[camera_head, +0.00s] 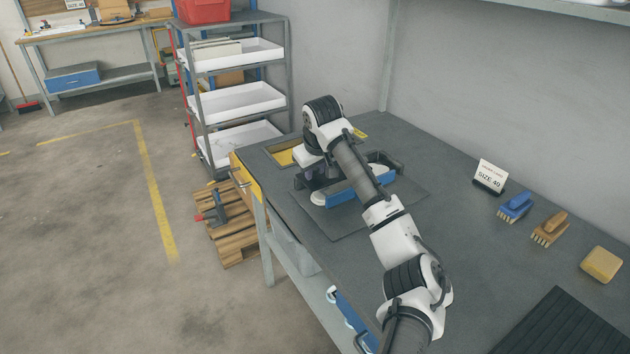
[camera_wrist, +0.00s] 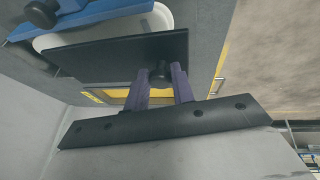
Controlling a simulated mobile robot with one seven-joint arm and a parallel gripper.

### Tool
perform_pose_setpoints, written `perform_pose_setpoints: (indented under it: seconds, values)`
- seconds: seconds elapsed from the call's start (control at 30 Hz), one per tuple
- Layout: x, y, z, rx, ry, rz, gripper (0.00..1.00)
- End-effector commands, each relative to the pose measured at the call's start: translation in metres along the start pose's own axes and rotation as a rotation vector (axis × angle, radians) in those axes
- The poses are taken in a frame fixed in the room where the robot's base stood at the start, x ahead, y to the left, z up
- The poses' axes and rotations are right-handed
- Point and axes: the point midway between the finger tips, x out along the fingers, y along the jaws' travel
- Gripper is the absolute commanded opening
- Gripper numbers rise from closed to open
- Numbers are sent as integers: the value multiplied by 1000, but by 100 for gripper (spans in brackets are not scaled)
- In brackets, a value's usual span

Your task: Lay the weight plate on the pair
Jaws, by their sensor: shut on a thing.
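The weight plate (camera_wrist: 115,57) is a flat dark plate with a small knob, seen in the wrist view. My gripper (camera_wrist: 164,78) is shut on that knob, with one finger on each side. The pair shows as white insole shapes beside blue blocks (camera_head: 345,192) on the bench; a white end also shows beyond the plate in the wrist view (camera_wrist: 65,41). The plate overlaps part of this white piece in the wrist view. I cannot tell whether they touch. In the head view my arm hides much of the pair, and the plate is hard to make out.
The grey bench (camera_head: 440,215) has a yellow-framed area (camera_head: 283,157) near its far end. A size card (camera_head: 490,176), a blue brush (camera_head: 514,206), a brown brush (camera_head: 549,229) and a yellow sponge (camera_head: 602,264) lie to the right. A tray rack (camera_head: 234,98) stands behind.

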Motion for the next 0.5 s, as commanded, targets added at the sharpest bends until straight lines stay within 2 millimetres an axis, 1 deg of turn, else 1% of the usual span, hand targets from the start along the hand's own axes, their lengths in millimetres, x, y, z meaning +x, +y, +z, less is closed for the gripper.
perform_pose_setpoints:
  seconds: [0.3,0.5]
  values:
    - [33,-6,14,0,2,1,0]
    - [34,-7,14,-1,3,1,0]
